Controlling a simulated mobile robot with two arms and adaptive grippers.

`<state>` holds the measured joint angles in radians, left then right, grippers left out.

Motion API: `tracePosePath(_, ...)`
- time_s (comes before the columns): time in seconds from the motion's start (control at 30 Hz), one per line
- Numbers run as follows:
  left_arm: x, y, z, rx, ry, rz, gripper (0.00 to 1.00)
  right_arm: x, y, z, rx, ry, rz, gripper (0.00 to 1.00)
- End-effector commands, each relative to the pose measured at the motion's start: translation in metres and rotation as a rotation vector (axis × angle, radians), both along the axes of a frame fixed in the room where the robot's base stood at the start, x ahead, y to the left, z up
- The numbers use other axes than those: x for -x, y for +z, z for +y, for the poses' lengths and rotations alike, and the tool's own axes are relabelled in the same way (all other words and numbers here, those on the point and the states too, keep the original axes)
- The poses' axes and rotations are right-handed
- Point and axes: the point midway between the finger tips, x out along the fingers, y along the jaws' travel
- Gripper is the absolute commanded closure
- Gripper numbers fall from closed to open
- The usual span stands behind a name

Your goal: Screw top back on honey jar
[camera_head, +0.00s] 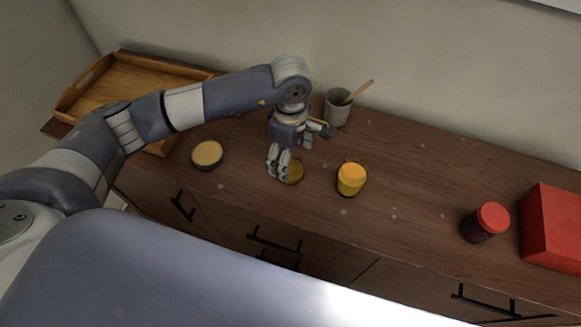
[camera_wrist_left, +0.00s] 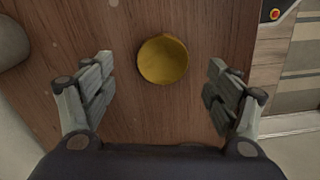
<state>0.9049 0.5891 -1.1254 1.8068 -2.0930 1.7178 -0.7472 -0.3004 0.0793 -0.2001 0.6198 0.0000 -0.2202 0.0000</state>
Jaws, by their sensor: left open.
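The honey jar (camera_head: 351,181) is a glass jar with yellow-orange contents, standing upright near the counter's front edge; no separate lid shows on it. A round gold lid (camera_head: 294,172) lies flat on the counter to the left of the jar. My left gripper (camera_head: 279,172) points down at the lid and partly hides it in the head view. In the left wrist view the gripper (camera_wrist_left: 163,92) is open, and the lid (camera_wrist_left: 163,59) lies between and ahead of its fingers, touching neither. My right gripper is not in view.
A bowl with yellow contents (camera_head: 207,154) stands left of the lid. A grey cup (camera_head: 338,109) with a wooden utensil stands behind. A wooden tray (camera_head: 135,78) is at back left. A red-lidded jar (camera_head: 488,222) and red box (camera_head: 555,228) stand right. The counter (camera_head: 420,185) between is clear.

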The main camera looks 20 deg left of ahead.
Motion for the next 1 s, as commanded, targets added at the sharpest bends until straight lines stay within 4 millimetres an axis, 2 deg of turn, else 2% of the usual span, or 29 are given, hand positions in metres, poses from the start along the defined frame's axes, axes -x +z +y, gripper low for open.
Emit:
tracePosePath(0.1, 0.006, -0.016, -0.001, -0.002, -0.001, 0.007, 0.20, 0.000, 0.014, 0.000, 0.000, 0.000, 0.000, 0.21)
tracePosePath(0.3, 0.004, -0.039, -0.001, -0.002, 0.000, 0.003, 0.20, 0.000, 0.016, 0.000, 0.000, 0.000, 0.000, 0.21)
tracePosePath(0.67, 0.004, -0.041, -0.001, -0.001, -0.001, 0.002, 0.20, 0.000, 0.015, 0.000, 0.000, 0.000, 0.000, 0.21)
tracePosePath(0.7, 0.004, -0.041, -0.001, -0.001, -0.001, 0.002, 0.29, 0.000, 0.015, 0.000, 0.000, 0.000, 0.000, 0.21)
tracePosePath(0.87, 0.004, -0.041, -0.001, -0.001, -0.001, 0.002, 0.53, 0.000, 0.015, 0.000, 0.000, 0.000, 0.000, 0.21)
tracePosePath(1.0, 0.004, -0.041, -0.001, -0.001, -0.001, 0.002, 0.54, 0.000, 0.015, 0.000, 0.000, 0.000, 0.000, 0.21)
